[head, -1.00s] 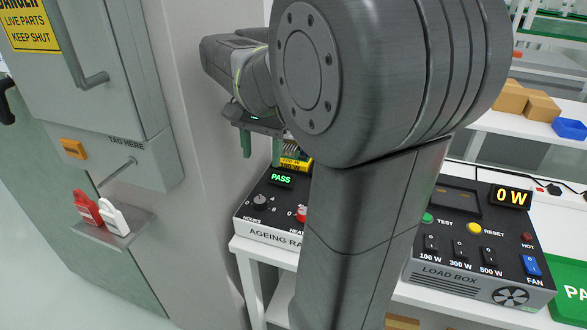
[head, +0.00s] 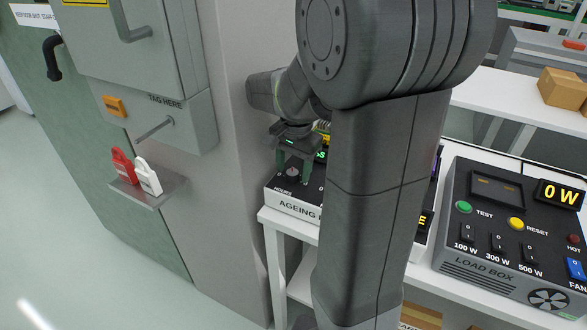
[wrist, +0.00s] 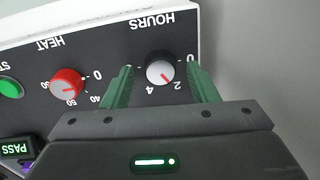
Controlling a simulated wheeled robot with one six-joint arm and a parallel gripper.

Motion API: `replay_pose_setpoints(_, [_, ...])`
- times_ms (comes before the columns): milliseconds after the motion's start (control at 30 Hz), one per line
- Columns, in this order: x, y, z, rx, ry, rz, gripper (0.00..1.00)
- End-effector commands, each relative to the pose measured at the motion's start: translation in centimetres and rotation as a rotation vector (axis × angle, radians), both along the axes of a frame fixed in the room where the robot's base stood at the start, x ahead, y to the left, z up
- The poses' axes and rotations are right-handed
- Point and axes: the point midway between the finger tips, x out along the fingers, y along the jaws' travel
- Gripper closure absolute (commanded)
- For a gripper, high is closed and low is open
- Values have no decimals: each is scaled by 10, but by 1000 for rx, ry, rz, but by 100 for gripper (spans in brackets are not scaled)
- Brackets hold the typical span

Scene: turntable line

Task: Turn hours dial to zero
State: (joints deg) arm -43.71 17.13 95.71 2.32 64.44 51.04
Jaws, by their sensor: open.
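The hours dial (wrist: 160,70) is a round black knob with a pale cap, under the HOURS label on the black panel of the ageing rack (wrist: 105,45). Its red pointer mark points near the 2, away from the 0. My gripper (wrist: 160,76) is open, its green fingers on either side of the dial in the wrist view. I cannot tell whether they touch it. In the head view my gripper (head: 294,168) is over the left end of the rack, with the dial (head: 292,175) small between the fingers.
The red heat dial (wrist: 67,84) and a green button (wrist: 9,87) sit beside the hours dial. A lit PASS display (wrist: 15,148) is nearby. A grey cabinet wall (head: 230,180) stands close to the left. The load box (head: 505,235) is to the right.

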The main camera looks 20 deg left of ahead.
Motion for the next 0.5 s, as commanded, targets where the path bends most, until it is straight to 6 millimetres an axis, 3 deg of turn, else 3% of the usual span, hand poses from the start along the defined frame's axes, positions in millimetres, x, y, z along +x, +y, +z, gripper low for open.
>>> replay_pose_setpoints(300, [0, 0, -2, -1, 0, 0, 49])
replay_pose_setpoints(500, [0, 0, -2, -1, 0, 0, 88])
